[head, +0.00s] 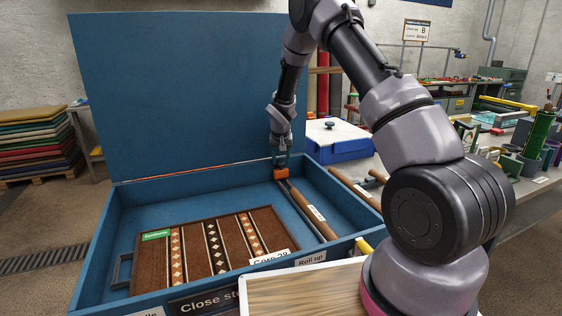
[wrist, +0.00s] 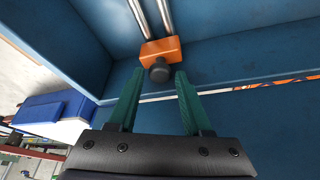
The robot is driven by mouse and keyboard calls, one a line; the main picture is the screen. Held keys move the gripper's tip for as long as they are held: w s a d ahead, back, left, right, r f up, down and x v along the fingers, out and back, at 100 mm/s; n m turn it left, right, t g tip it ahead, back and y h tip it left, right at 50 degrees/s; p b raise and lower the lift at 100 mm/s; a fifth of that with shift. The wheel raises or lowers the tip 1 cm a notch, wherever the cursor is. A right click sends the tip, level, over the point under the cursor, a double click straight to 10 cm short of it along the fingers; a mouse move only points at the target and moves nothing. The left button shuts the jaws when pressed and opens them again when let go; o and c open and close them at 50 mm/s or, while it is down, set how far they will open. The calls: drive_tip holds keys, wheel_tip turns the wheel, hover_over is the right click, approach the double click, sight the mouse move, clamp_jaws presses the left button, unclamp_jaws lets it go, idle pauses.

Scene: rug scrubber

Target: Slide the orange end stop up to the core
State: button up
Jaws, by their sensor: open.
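The orange end stop (head: 281,173) sits at the back end of two metal rails inside the blue box. In the wrist view the orange end stop (wrist: 161,50) shows as a block across the rails (wrist: 153,15), with a dark round knob (wrist: 159,71) on its near side. The core (head: 310,211) is a brown roll with a white label, lying along the right of the box in front of the end stop. My gripper (head: 280,158) is above the end stop. In the wrist view my gripper (wrist: 154,77) is open, its green fingers either side of the knob; contact cannot be told.
A patterned brown rug (head: 190,250) lies on the box floor at left. The blue box wall (head: 340,200) stands close on the right. The raised blue lid (head: 180,95) stands behind. A smaller blue box (head: 337,143) is outside at the back right.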

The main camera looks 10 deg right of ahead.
drive_tip(key=shift+w+f, duration=0.1)
drive_tip(key=shift+f, duration=0.25)
clamp_jaws()
idle(1.2)
